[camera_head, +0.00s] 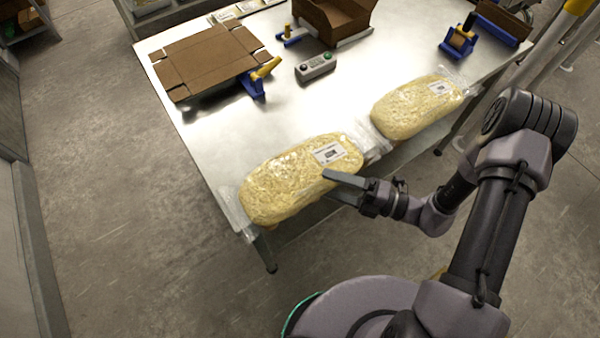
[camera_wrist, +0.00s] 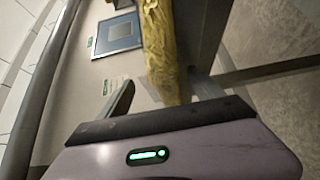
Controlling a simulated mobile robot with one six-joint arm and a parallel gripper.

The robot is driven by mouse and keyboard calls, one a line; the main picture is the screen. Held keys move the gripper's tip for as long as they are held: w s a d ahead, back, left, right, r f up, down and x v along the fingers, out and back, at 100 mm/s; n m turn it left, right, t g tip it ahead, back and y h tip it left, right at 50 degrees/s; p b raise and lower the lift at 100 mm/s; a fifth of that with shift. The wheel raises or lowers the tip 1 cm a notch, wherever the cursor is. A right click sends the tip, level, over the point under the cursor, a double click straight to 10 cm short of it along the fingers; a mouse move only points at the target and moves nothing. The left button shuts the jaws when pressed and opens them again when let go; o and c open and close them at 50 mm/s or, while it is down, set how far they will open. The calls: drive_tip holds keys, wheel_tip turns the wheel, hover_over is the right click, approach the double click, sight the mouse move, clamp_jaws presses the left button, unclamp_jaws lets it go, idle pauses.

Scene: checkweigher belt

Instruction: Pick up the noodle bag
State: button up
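Two clear plastic bags of yellow noodles lie along the front edge of the metal table. The left noodle bag (camera_head: 290,185) has a white label on top and overhangs the edge slightly; the other noodle bag (camera_head: 415,108) lies to its right. My gripper (camera_head: 338,185) is at the right front side of the left bag, with a finger close to it. In the wrist view, my open gripper (camera_wrist: 160,82) has its fingers apart, and a yellow noodle bag (camera_wrist: 160,45) shows edge-on between and beyond them. I cannot tell if either finger touches it.
The metal table (camera_head: 225,130) also holds a flat cardboard sheet (camera_head: 208,58), a blue tape dispenser (camera_head: 255,82), a grey button box (camera_head: 316,66) and an open cardboard box (camera_head: 335,18) at the back. Another dispenser (camera_head: 460,40) stands back right. The table middle is clear.

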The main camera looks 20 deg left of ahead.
clamp_jaws()
drive_tip(key=shift+r, duration=0.15)
